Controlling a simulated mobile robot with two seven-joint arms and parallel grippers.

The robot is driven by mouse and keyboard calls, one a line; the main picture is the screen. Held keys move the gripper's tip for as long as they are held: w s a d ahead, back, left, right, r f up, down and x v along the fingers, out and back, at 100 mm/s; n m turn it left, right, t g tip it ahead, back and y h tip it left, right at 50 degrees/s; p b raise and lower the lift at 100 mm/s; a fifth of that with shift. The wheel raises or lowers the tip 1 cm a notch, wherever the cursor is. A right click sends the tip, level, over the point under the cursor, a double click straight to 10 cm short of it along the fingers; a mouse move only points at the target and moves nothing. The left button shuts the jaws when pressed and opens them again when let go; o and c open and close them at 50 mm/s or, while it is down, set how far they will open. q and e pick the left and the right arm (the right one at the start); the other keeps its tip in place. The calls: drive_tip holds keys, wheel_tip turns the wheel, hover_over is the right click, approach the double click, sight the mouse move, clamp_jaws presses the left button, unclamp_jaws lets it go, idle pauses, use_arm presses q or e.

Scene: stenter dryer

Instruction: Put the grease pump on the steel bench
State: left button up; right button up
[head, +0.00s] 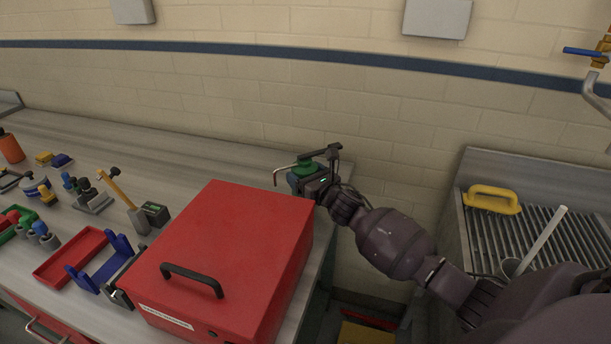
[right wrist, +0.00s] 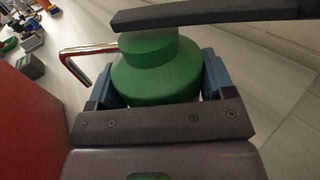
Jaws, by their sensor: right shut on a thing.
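The grease pump is a green rounded body with a bent metal spout and a dark lever on top. In the head view the grease pump (head: 305,169) is at the far right end of the steel bench (head: 180,143), behind the red box. My right gripper (head: 309,184) is shut on it. In the right wrist view the pump (right wrist: 157,68) sits upright between the blue-padded fingers (right wrist: 160,88), its spout pointing left. Its base is hidden, so I cannot tell whether it touches the bench. My left gripper is not in view.
A large red box (head: 235,245) with a black handle stands close in front of the pump. Tools, a red tray (head: 72,256) and a blue bracket-like object (head: 105,268) crowd the bench's left. A ribbed steel surface (head: 520,235) with a yellow-handled item (head: 492,199) is at right.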

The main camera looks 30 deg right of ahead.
drive_tip(key=o, duration=1.3)
drive_tip(key=shift+r, duration=0.15)
drive_tip(key=s, duration=0.8)
drive_tip(key=s+d, duration=0.1)
drive_tip(key=s, duration=0.3)
drive_tip(key=shift+d, duration=0.1)
